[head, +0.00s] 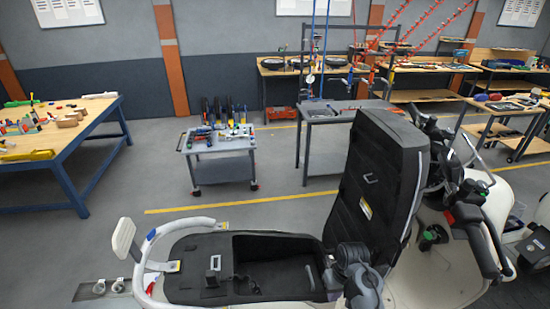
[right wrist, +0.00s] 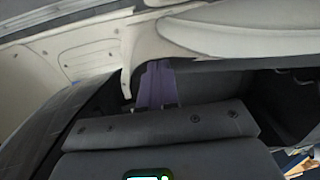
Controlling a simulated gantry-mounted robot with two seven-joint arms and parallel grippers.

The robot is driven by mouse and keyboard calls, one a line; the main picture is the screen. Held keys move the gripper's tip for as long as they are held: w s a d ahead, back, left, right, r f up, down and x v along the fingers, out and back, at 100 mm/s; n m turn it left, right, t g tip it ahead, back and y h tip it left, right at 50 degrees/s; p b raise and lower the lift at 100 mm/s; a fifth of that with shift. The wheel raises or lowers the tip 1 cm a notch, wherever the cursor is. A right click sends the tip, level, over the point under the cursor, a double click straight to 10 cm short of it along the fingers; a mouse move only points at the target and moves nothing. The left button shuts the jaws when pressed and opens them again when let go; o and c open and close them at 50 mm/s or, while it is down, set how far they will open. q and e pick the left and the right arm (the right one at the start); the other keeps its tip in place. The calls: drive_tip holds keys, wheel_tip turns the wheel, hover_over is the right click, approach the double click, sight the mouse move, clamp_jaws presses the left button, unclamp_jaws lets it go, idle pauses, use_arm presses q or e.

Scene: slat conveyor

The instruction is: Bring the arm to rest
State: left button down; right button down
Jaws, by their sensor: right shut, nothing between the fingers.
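My right gripper (head: 352,262) is dark grey and shows at the bottom of the head view. It is over the right end of the open under-seat compartment (head: 232,249) of a white scooter, close to the raised black seat (head: 377,185). In the right wrist view its fingers (right wrist: 157,86) are together and empty, near pale scooter panels (right wrist: 80,60). Whether it touches the scooter cannot be told. My left gripper is not in view.
The handlebar (head: 475,228) stands right of the raised seat and a white grab rail (head: 150,245) curves round the tail. Behind are a tool cart (head: 222,170), a grey table (head: 325,115) and a wooden workbench (head: 75,150). Open floor lies between them.

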drive_tip(key=s+d+f+g, duration=0.2)
drive_tip(key=s+f, duration=1.1)
drive_tip(key=s+d+f+g+h+p, duration=0.1)
drive_tip(key=s+d+f, duration=0.1)
drive_tip(key=s, duration=0.6)
drive_tip(key=s+d+f+h, duration=0.1)
drive_tip(key=s+d+f, duration=0.1)
drive_tip(key=s, duration=0.5)
drive_tip(key=s+r+t, duration=0.2)
drive_tip(key=s+r, duration=0.4)
drive_tip(key=s, duration=0.2)
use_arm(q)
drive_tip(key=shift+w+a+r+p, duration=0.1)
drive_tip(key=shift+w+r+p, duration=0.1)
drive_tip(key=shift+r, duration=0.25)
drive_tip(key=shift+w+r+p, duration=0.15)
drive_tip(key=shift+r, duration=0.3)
use_arm(e)
drive_tip(key=w+a+r+t, duration=0.1)
drive_tip(key=r+t, duration=0.1)
drive_tip(key=r, duration=0.5)
drive_tip(key=w+a+r+t, duration=0.1)
drive_tip(key=w+r+t, duration=0.1)
drive_tip(key=r, duration=0.6)
drive_tip(key=shift+w+r+t+y, duration=0.3)
drive_tip(key=shift+y, duration=0.1)
